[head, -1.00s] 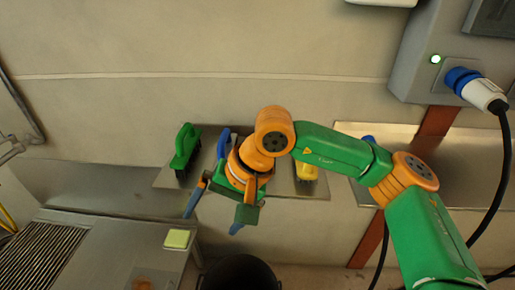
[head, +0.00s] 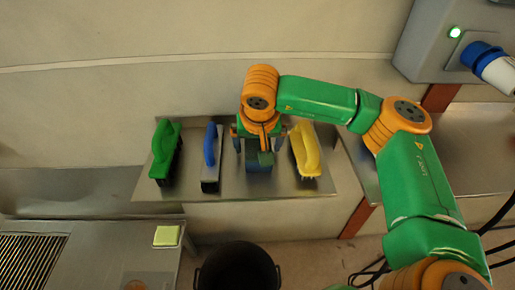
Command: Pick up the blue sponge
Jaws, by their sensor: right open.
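A dull blue block, which looks like the blue sponge (head: 259,168), lies on the metal shelf (head: 335,184) between a blue-handled tool and a yellow brush. My right gripper (head: 259,145) is directly over it, open, with one finger on each side. The gripper's green part covers much of the block, so I cannot tell whether the fingers touch it. My left gripper is not in view.
On the shelf stand a green brush (head: 164,150) and a blue-handled tool (head: 211,158) to the left, and a yellow brush (head: 306,150) close to the right. A pale green sponge (head: 166,235) lies on the lower-left metal surface. A dark bucket (head: 238,270) is below.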

